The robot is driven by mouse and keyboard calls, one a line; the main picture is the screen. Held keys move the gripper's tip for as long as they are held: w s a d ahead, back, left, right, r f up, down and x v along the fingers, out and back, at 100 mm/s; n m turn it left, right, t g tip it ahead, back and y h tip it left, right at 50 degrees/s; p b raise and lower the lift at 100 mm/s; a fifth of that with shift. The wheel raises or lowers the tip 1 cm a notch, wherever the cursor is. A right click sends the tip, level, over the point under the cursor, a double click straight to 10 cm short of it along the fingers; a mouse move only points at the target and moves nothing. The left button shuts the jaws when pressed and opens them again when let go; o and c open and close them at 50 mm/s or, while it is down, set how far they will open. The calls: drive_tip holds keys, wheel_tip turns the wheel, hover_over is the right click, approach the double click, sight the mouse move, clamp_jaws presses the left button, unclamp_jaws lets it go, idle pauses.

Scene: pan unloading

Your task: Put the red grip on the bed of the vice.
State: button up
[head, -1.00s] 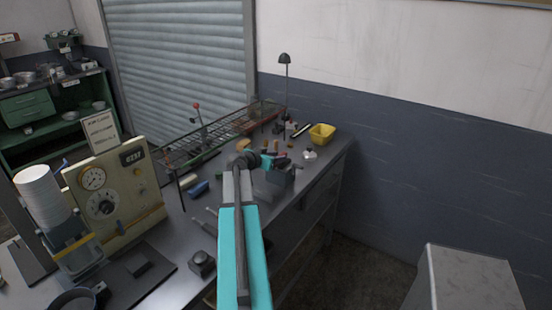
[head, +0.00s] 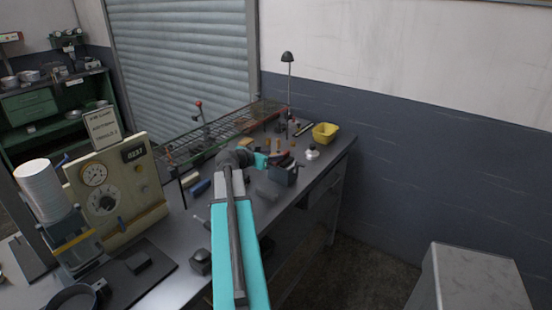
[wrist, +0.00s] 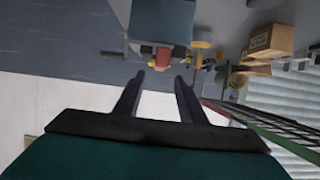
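The vice (head: 284,176) is a blue-grey block near the right edge of the workbench; in the upside-down wrist view its body (wrist: 160,22) fills the top middle. The red grip (wrist: 163,57) shows at the vice's upper side, just beyond my fingertips and roughly in line with the space between them. It looks to rest on the vice, but exact contact is unclear. In the head view the red grip (head: 281,157) is small and partly hidden. My gripper (wrist: 159,78) is open, with nothing between its fingers. In the head view the teal gripper (head: 263,160) is beside the vice.
A yellow bin (head: 325,132) and a lamp (head: 288,85) stand behind the vice. A wire rack (head: 215,135) runs along the bench's back. A blue block (head: 200,187) lies left of my arm. A gauge panel (head: 117,183) stands at left.

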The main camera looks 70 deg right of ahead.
drive_tip(key=b+v, duration=0.1)
drive_tip(key=v, duration=0.5)
drive_tip(key=shift+a+b, duration=0.25)
drive_tip(key=shift+b, duration=0.05)
drive_tip(key=shift+s+r, duration=0.15)
idle(0.4)
